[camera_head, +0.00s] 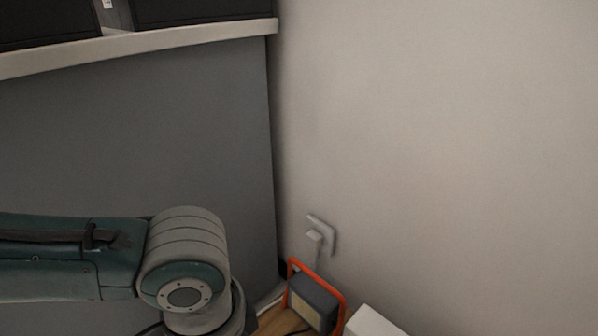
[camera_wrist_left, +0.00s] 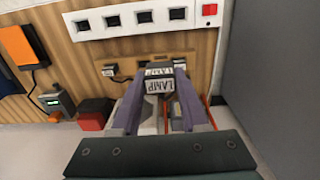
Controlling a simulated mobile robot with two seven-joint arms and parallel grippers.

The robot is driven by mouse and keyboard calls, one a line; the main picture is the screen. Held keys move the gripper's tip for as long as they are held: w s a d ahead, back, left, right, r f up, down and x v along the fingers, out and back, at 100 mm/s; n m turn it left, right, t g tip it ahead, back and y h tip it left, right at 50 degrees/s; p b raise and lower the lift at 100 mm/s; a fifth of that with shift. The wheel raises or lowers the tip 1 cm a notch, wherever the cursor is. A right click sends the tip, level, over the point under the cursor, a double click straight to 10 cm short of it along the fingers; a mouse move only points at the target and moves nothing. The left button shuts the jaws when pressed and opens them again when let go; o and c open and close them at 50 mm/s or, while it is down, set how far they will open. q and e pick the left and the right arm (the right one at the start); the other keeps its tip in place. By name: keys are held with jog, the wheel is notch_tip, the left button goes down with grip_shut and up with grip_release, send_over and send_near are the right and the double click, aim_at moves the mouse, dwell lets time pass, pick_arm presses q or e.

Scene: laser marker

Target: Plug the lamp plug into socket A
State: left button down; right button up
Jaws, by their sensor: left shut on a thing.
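In the left wrist view, my left gripper (camera_wrist_left: 157,92) is shut on the lamp plug (camera_wrist_left: 158,87), a block with a white label reading LAMP upside down. The plug is between the two purple-grey fingers. A white socket strip (camera_wrist_left: 165,31) with several dark sockets lies beyond the fingertips, apart from the plug. Its small labels are not legible, so I cannot tell which socket is A. In the head view my left arm comes in from the left, with its gripper out of the picture. My right gripper is not in view.
In the left wrist view, a red switch (camera_wrist_left: 210,10) sits at the strip's right end. A red block (camera_wrist_left: 92,121), a greenish device (camera_wrist_left: 55,101) and an orange item (camera_wrist_left: 17,46) are at left. In the head view, an orange-framed work light (camera_head: 315,300) stands near the wall.

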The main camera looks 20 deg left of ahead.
pick_arm(q)
jog(key=s+a+p, duration=0.3)
jog(key=s+a, duration=0.1)
jog(key=a, duration=0.2)
jog(key=shift+a, duration=0.25)
jog(key=shift+p, duration=0.3)
notch_tip(320, 180, down, 15)
jog(key=b, duration=1.1)
jog(key=shift+f, duration=0.1)
dwell(0.9)
